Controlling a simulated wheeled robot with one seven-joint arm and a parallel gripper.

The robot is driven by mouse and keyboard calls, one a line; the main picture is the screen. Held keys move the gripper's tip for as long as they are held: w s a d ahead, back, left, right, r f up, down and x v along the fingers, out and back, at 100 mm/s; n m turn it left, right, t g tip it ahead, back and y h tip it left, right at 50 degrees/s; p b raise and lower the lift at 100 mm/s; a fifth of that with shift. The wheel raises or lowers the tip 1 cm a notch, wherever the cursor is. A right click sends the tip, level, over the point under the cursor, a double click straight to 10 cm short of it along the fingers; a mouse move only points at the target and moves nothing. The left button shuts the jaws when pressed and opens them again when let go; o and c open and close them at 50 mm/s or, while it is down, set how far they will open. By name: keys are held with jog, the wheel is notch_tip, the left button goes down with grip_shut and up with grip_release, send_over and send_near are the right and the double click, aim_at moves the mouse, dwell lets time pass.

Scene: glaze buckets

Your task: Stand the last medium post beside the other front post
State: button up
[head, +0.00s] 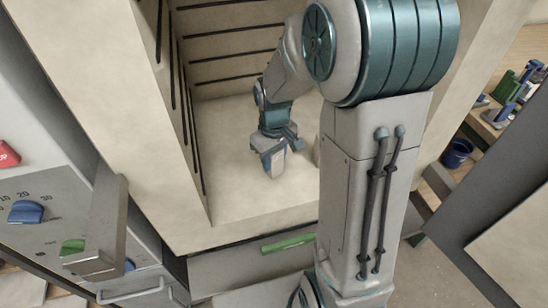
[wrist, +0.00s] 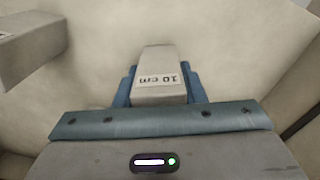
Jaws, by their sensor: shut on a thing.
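My gripper (head: 274,147) is inside the kiln chamber, low over its pale floor (head: 240,200). It is shut on a grey post (head: 275,163) that points down from the fingers. In the wrist view the held post (wrist: 157,60) bears a "10 cm" label, with a blue finger on each side. I cannot tell whether its lower end touches the floor. Another grey post (wrist: 35,48) shows at the left of the wrist view, apart from the held one. In the head view a pale post (head: 317,152) is mostly hidden behind my arm.
The kiln's slotted left wall (head: 188,130) and back wall (head: 235,50) enclose the chamber. A green strip (head: 288,243) lies below the front edge. A control panel (head: 50,215) is at the left. A blue bucket (head: 457,153) stands outside at the right. The floor's front left is clear.

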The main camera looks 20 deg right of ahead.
jog(key=shift+r, duration=0.1)
jog(key=o, duration=1.2)
jog(key=shift+f, duration=0.2)
notch_tip(320, 180, up, 12)
jog(key=shift+s+r+p, duration=0.1)
jog(key=shift+r+p, duration=0.05)
jog(key=shift+p, duration=0.7)
jog(key=s+m+t, duration=0.2)
jog(key=s+m, duration=0.2)
jog(key=s, duration=0.9)
jog(key=shift+s+a+r+m, duration=0.2)
jog(key=shift+s+r+m, duration=0.05)
jog(key=shift+s+m, duration=0.1)
